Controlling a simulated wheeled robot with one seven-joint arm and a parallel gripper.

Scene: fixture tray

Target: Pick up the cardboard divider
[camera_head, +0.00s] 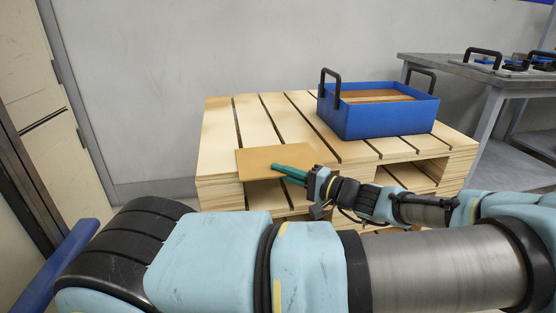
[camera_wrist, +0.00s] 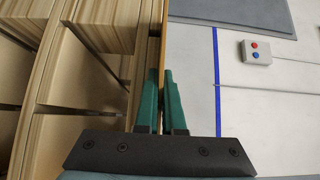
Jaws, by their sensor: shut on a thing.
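The cardboard divider (camera_head: 262,160) is a flat tan sheet at the front left of the wooden pallet stack, lying level over the top front edge. I cannot tell whether it still touches the boards. In the wrist view the divider (camera_wrist: 164,45) shows edge-on as a thin brown strip running between the fingers. My gripper (camera_head: 278,169) has green fingers and is shut on the divider's front right part. It also shows in the wrist view (camera_wrist: 160,72), one finger on each side of the sheet.
A blue crate (camera_head: 385,123) with black handles stands at the back right of the pallet (camera_head: 220,130), with tan cardboard (camera_head: 375,96) inside. A grey metal table (camera_head: 480,72) with black-handled items stands at the right. The pallet's left and back left are bare.

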